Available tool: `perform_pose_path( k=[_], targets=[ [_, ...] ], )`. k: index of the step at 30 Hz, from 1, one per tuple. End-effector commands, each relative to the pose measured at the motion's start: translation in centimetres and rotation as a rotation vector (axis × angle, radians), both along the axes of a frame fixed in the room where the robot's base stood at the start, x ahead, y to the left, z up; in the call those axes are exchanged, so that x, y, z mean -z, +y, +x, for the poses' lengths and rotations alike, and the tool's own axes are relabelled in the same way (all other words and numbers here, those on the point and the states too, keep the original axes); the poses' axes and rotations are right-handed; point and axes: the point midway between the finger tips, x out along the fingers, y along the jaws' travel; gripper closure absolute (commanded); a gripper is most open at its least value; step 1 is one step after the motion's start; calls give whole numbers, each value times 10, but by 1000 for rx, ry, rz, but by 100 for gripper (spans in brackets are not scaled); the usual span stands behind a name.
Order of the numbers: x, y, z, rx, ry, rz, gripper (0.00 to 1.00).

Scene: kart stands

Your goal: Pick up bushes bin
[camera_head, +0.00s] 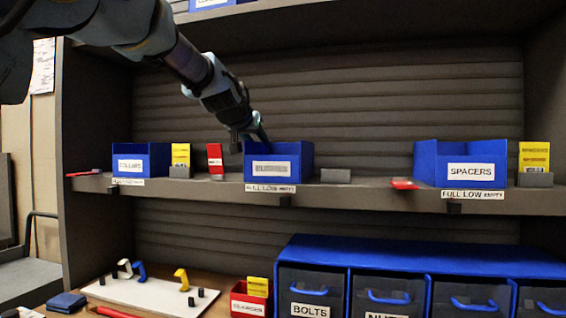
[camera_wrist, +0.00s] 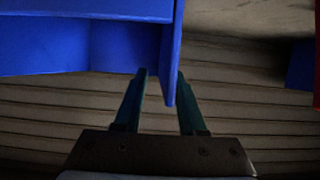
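The bushes bin (camera_head: 294,172) is a blue open-topped bin with a blurred white label, standing on the middle shelf. In the wrist view its blue wall (camera_wrist: 172,50) comes down between my two fingers. My gripper (camera_head: 258,138) reaches down from the upper left to the bin's left rear part. In the wrist view my gripper (camera_wrist: 161,74) is open, with one finger on each side of the wall. A gap shows between the left finger and the wall; whether the right finger touches it I cannot tell. The bin's inside is mostly hidden.
A blue bin (camera_head: 155,158) on the left and the spacers bin (camera_head: 500,180) on the right share the shelf (camera_head: 370,196). A red card (camera_head: 215,158) stands just left of the bushes bin. A grey holder (camera_head: 335,176) sits to its right. Blue-framed drawers (camera_head: 400,250) are below.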

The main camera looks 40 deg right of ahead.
Motion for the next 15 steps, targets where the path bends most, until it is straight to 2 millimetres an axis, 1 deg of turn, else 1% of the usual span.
perform_pose_path(
  k=[1,4,11,12,15],
  targets=[
    [0,-5,4,-1,0,0,60],
    [4,-12,8,0,-1,-2,60],
    [6,-13,9,0,-1,-2,60],
    [6,-13,9,0,-1,-2,61],
    [6,-13,9,0,-1,-2,72]
  ],
)
